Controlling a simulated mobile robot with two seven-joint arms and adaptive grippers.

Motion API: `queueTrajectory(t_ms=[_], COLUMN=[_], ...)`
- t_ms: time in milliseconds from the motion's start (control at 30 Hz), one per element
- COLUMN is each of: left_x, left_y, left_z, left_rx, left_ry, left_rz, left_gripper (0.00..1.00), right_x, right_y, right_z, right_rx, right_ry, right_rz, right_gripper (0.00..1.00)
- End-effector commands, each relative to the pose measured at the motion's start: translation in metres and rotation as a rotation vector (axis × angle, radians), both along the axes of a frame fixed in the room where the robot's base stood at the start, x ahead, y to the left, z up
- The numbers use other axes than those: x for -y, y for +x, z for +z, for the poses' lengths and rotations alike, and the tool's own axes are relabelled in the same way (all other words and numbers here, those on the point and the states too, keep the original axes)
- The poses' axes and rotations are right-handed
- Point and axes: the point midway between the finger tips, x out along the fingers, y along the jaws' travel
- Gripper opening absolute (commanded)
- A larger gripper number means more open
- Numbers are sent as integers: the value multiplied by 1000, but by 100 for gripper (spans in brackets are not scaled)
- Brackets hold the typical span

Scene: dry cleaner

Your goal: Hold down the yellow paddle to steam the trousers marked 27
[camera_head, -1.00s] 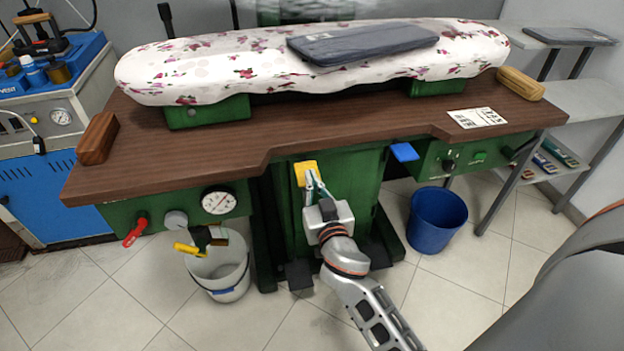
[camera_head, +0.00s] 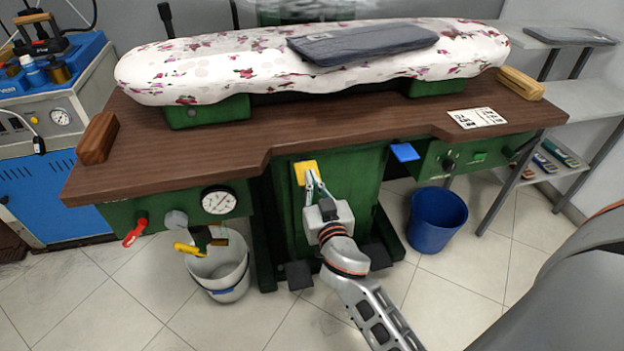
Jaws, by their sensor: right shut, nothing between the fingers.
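The yellow paddle (camera_head: 304,169) sits under the front edge of the wooden table, on the green press body. My right gripper (camera_head: 312,180) is shut and empty, with its fingertips up at the paddle's lower part; they appear to touch it. Dark grey folded trousers (camera_head: 363,43) lie flat on the flowered press pad (camera_head: 215,69); a small light label shows on them, but its number is too small to read. My left gripper is not in view.
A blue paddle (camera_head: 404,152) sits to the right of the yellow one. A pressure gauge (camera_head: 218,201) and red valve handle (camera_head: 134,231) are at left. A white bucket (camera_head: 221,268) and a blue bin (camera_head: 436,219) stand on the floor. Other folded trousers (camera_head: 570,35) lie on the right shelf.

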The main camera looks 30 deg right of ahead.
Motion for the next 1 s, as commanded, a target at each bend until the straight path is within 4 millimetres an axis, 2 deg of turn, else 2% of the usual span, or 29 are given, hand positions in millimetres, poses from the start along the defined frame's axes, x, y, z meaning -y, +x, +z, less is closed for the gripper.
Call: queueTrajectory(t_ms=[733, 867, 1000], left_x=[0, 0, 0], left_y=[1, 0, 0], left_z=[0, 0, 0], left_rx=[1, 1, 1], left_ry=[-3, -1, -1], left_rz=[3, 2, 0], left_gripper=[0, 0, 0], right_x=[0, 1, 0], right_y=[0, 0, 0], right_z=[-2, 7, 26], right_rx=[-4, -2, 1], right_ry=[1, 1, 1], right_rz=[0, -2, 1], right_gripper=[0, 0, 0])
